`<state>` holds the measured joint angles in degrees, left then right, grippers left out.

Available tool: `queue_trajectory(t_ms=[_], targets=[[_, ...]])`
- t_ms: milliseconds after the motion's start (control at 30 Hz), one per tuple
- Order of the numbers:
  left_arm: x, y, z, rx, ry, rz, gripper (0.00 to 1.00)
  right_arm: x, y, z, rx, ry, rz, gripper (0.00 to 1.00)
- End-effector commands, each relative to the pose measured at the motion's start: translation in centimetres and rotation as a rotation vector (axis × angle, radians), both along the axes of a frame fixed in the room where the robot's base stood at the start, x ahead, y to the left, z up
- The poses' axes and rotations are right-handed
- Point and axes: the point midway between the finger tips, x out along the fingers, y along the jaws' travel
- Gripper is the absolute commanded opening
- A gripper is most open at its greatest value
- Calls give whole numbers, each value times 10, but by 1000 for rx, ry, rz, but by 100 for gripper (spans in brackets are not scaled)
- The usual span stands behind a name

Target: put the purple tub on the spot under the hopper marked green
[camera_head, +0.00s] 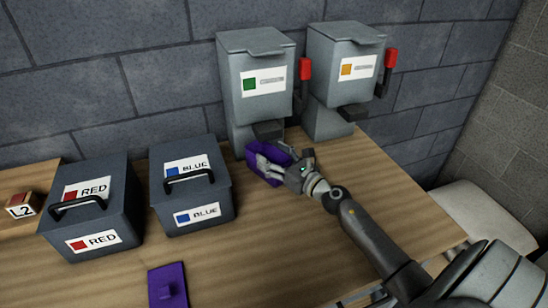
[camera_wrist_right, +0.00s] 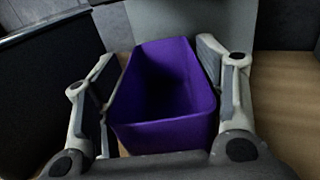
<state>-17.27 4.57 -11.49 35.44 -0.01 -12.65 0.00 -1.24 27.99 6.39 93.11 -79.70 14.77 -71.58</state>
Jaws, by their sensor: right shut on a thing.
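The purple tub (camera_head: 256,172) is in front of the base of the green-marked hopper (camera_head: 254,110). In the right wrist view the tub (camera_wrist_right: 165,134) looks empty and open at the top. My right gripper (camera_head: 272,163) is shut on the tub, with one finger on each side of it in the right wrist view (camera_wrist_right: 157,62). The fingers hide part of the tub in the head view. The spot under the green-marked hopper is partly hidden by the tub and gripper. I cannot tell whether the tub touches the table. My left gripper is not in view.
An orange-marked hopper (camera_head: 343,92) stands to the right; both hoppers have red levers. Two grey handled boxes, labelled BLUE (camera_head: 205,214) and RED (camera_head: 108,237), stand left. A purple lid (camera_head: 170,297) lies in front. An L2 block (camera_head: 24,206) is at far left. The table's right part (camera_head: 395,205) is clear.

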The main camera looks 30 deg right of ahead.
Motion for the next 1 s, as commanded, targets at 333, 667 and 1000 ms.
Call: queue_trajectory(t_ms=[333,667,1000], targets=[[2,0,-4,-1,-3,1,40,0,-1,-3,-1,-3,-1,35],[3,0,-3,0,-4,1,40,0,-1,-2,-2,-2,-1,86],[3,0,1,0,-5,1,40,-1,-1,2,-2,-2,-1,86]])
